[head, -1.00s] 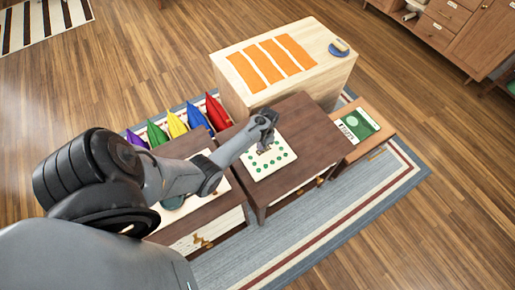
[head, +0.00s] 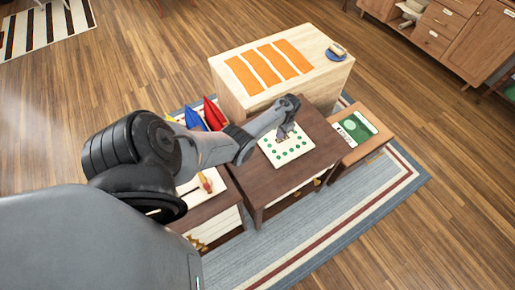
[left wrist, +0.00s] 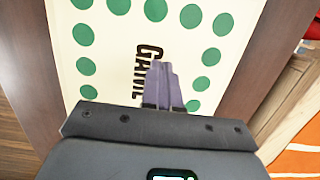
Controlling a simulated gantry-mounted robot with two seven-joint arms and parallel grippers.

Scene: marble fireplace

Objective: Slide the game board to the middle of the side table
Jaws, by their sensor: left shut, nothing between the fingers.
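The game board (head: 291,155) is a cream square with green dots around its border. It lies flat near the middle of the dark brown side table (head: 325,152). My left gripper (head: 283,136) is over the board, fingers shut and pointing down with nothing between them. In the left wrist view, the shut fingers (left wrist: 162,85) are beside the dark lettering on the board (left wrist: 110,60), covering part of it. I cannot tell whether the fingertips press on the board. My right gripper is not in view.
A pale wooden table (head: 330,70) with orange strips and a blue plate (head: 336,54) stands behind. A lower wooden table (head: 375,148) with a green-and-white item is at right. Another dark table (head: 215,222) and coloured pointed items (head: 213,113) are at left.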

